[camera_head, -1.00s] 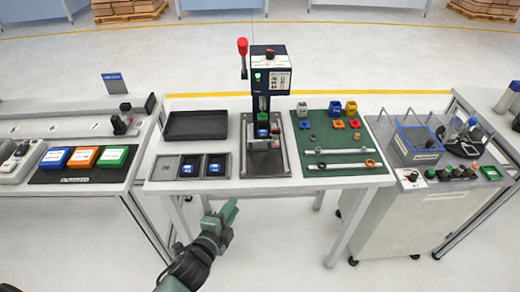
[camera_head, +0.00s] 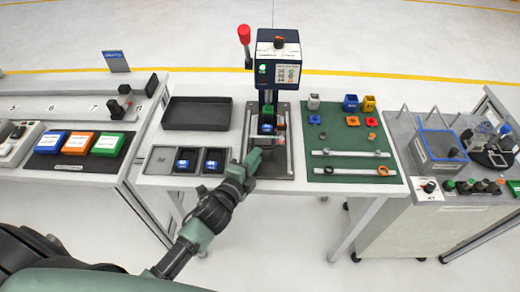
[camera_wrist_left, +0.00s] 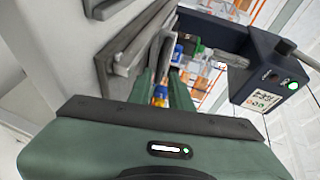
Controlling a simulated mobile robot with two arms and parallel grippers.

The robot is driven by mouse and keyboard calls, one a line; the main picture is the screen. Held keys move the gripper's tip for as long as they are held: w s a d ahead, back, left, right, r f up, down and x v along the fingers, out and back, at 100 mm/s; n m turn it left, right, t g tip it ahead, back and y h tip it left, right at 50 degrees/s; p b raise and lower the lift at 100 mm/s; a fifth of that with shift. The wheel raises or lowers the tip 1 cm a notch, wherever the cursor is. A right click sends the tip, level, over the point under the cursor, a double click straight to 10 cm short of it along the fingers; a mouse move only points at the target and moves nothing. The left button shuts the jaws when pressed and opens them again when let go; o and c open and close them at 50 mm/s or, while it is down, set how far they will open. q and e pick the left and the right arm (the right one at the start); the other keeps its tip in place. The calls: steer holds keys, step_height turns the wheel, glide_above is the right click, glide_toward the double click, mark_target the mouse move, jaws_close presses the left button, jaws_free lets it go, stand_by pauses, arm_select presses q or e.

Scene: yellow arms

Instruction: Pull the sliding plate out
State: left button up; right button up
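The press (camera_head: 278,62) stands on the table with a red-knobbed lever and a lit green lamp. Its dark base plate (camera_head: 283,171) lies on the table below it, with a small fixture (camera_head: 267,126) under the press head. The sliding plate is hard to tell apart from this fixture, and my gripper hides part of that area. My left gripper (camera_head: 252,162) is at the front left of the fixture. In the left wrist view its two green fingers (camera_wrist_left: 162,92) stand apart, with a gap between them. I cannot tell contact with the plate. My right gripper is not in view.
A black tray (camera_head: 197,113) and two small bins lie left of the press. A green mat (camera_head: 350,140) with coloured parts and rails lies right. The press head also shows in the left wrist view (camera_wrist_left: 272,75), at the right, close to my gripper.

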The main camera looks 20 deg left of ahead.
arm_select(q)
steer(key=shift+x, duration=1.75)
jaws_close()
